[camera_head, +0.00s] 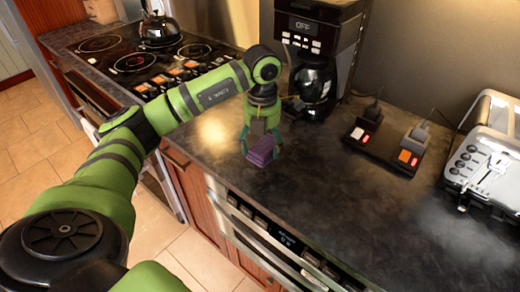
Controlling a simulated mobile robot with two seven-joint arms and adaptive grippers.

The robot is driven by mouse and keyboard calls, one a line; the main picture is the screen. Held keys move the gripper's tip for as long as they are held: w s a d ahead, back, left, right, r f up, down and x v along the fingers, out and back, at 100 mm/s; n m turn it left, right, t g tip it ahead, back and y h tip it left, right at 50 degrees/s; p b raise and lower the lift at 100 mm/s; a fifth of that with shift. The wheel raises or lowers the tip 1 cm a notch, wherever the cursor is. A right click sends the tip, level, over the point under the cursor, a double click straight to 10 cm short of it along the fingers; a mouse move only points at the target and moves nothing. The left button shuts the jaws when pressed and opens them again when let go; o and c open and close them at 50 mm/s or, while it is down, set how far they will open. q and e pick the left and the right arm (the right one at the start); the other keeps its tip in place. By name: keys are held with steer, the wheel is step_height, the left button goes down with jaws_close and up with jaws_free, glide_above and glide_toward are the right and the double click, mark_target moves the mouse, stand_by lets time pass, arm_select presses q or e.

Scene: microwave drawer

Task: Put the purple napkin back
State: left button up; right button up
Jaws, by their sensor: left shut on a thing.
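The purple napkin (262,151) is a small folded bundle. My left gripper (263,143) is shut on it, with the fingers pointing down. The napkin is over the dark countertop (330,195), near its front edge and in front of the coffee maker. I cannot tell whether it touches the counter. My right gripper is not in view.
A black coffee maker (318,45) stands behind the gripper. A stove with a kettle (159,30) is at the upper left. A power strip (385,145) and a silver toaster (487,155) are at the right. A built-in appliance (282,238) is below the counter. The front counter is clear.

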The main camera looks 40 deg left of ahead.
mark_target(260, 154)
arm_select(q)
steer(key=shift+w+a+f, duration=0.15)
steer(key=shift+a+f, duration=0.05)
steer(key=shift+a, duration=0.15)
steer(key=shift+f, duration=0.25)
step_height(260, 154, down, 3)
steer(key=shift+f+p, duration=0.15)
steer(key=shift+p, duration=0.7)
steer(key=shift+f, duration=0.2)
steer(key=shift+f, duration=0.1)
steer(key=shift+f+b, duration=0.15)
steer(key=shift+b, duration=0.15)
steer(key=o, duration=1)
